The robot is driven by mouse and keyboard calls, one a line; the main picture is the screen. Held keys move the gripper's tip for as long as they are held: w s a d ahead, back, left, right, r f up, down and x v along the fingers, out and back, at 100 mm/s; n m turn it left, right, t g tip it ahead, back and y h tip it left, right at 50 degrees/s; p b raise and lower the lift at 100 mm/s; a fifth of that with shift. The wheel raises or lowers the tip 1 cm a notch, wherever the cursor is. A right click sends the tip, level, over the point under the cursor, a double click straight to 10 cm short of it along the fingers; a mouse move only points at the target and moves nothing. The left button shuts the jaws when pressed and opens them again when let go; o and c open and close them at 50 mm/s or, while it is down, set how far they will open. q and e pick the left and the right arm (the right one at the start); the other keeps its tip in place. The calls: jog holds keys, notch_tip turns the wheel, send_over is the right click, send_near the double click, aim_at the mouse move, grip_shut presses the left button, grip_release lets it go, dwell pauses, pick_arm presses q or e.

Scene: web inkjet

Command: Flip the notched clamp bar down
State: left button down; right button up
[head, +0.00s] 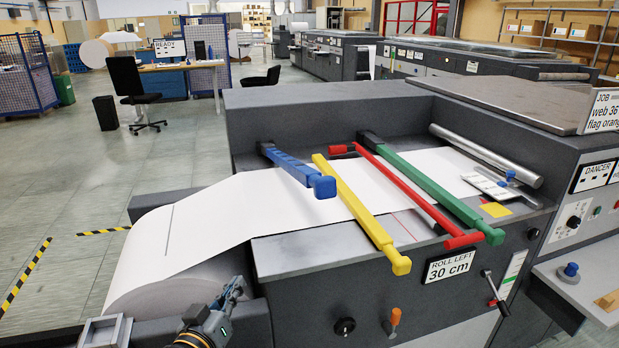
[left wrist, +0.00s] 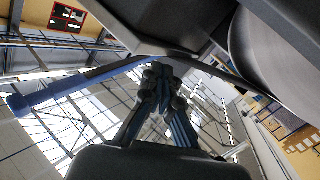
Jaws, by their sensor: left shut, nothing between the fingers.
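The blue clamp bar (head: 292,168), which seems to have notches along its length, is raised at an angle from its hinge at the back of the web table. Its free end with a square knob hangs over the white paper. It also shows at the left of the left wrist view (left wrist: 80,86). The yellow clamp bar (head: 360,210) and the green clamp bar (head: 430,187) lie low across the paper. My left gripper (head: 236,284) is shut and empty beside the paper roll, below and left of the blue bar and apart from it. My right gripper is out of view.
The large paper roll (head: 160,292) is close to my left gripper. A thin red bar (head: 410,195) lies between the yellow and green bars. A steel roller (head: 485,155) lies at the right. The space above the paper left of the blue bar is clear.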

pick_arm(q)
jog(key=d+r+m+g+h, duration=0.1)
jog(key=r+m+g+h, duration=0.1)
jog(key=r+h, duration=0.3)
jog(key=d+r+m+g+h, duration=0.2)
jog(key=r+m+h, duration=0.2)
jog(key=r, duration=0.5)
jog(key=w+d+r+m+g+h, duration=0.1)
jog(key=d+r+m+h, duration=0.1)
jog(key=r+m+h, duration=0.2)
notch_tip(320, 180, up, 4)
jog(key=h, duration=0.4)
jog(key=shift+f+g, duration=0.25)
jog(key=shift+g, duration=0.15)
jog(key=shift+w+d, duration=0.1)
notch_tip(320, 180, up, 5)
jog(key=p, duration=0.4)
send_over(305, 179)
jog(key=s+a, duration=0.2)
jog(key=s, duration=0.2)
jog(key=shift+s+d+f, duration=0.1)
jog(key=shift+d+f, duration=0.25)
jog(key=shift+f, duration=0.3)
jog(key=shift+w+d+f, duration=0.1)
jog(key=shift+d+f, duration=0.25)
jog(key=shift+f, duration=0.3)
jog(key=shift+s+d+f, duration=0.1)
jog(key=shift+d+f, duration=0.25)
jog(key=shift+f, duration=0.3)
